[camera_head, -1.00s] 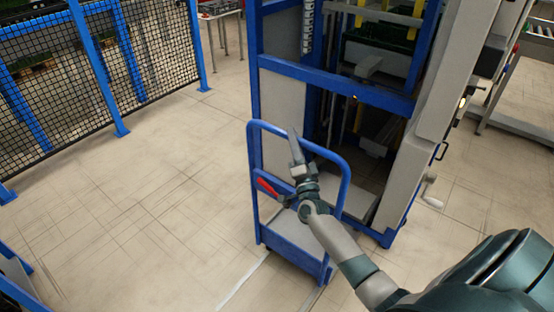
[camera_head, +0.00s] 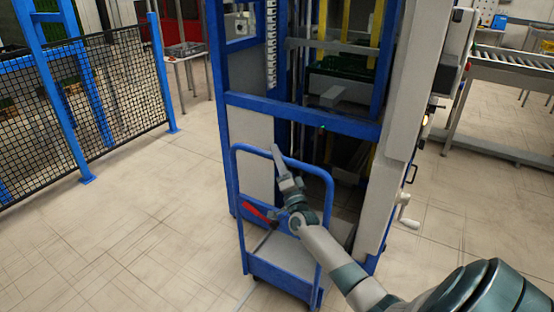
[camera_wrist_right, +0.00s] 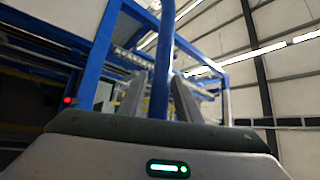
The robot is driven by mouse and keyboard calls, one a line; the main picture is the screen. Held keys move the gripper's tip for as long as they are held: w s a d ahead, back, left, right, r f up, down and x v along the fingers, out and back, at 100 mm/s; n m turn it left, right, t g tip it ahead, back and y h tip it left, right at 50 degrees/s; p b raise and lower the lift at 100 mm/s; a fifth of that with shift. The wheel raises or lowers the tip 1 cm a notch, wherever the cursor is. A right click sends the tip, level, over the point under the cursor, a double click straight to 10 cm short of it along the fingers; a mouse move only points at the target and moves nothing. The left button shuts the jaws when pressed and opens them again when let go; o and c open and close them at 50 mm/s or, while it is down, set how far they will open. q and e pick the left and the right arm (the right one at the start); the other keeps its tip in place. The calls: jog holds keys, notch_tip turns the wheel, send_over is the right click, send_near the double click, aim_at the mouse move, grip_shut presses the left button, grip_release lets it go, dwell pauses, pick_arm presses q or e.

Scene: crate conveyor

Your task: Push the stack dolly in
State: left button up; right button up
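The stack dolly has a blue tube handle frame (camera_head: 239,205) and a low grey deck with a blue edge (camera_head: 283,279). It stands upright on the floor in front of the open bay of the blue and grey stacker frame (camera_head: 300,117). My right gripper (camera_head: 276,150) is at the dolly's handle, its fingers pointing up near the top bar. In the right wrist view its two fingers (camera_wrist_right: 160,95) are apart, with a blue bar visible between or behind them. I cannot tell whether they touch the handle. My left gripper is out of view.
A red lever-like part (camera_head: 257,212) shows at the dolly's left side. A crank handle (camera_head: 406,217) sticks out from the stacker's right side. A mesh fence (camera_head: 110,92) stands at left, a roller conveyor (camera_head: 510,72) at right. The floor left of the dolly is clear.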

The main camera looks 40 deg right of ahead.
jog(key=shift+o, duration=0.3)
jog(key=shift+w+d+f, duration=0.1)
jog(key=shift+f, duration=0.05)
